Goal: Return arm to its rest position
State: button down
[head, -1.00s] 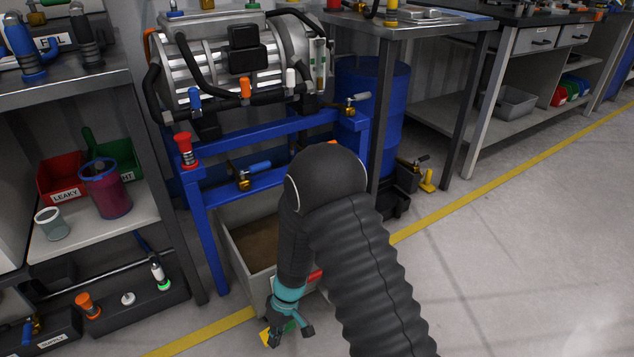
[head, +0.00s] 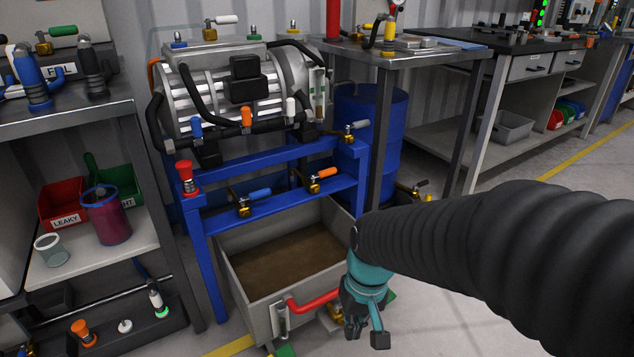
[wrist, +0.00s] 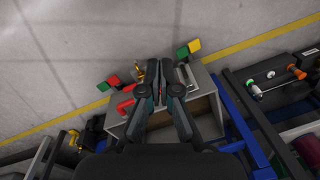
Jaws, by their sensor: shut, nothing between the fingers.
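My gripper (head: 366,322) hangs at the end of my black sleeved arm, in front of the right front corner of the grey bin (head: 246,303). Its fingers are together and hold nothing. In the wrist view my gripper (wrist: 161,92) points down over the bin's front side, with the red handle (wrist: 126,106) just left of the fingers. The red handle also shows in the head view (head: 314,301), left of the gripper. I cannot tell whether the fingers touch the bin.
The drive unit (head: 225,85) sits on a blue frame (head: 280,200) above the bin. Shelving (head: 140,200) with red and green bins stands left. A bench (head: 440,55) and blue drum (head: 385,125) stand right. Open floor (wrist: 60,50) lies before the bin.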

jog(key=s+d+r+m+t, duration=0.1)
jog(key=s+d+r+t, duration=0.2)
jog(key=r, duration=0.3)
jog(key=s+d+r+m+t+h, duration=0.1)
jog(key=s+d+r+t, duration=0.1)
jog(key=d+r, duration=0.4)
jog(key=shift+s+r+t+p, duration=0.4)
jog(key=shift+s+r, duration=0.4)
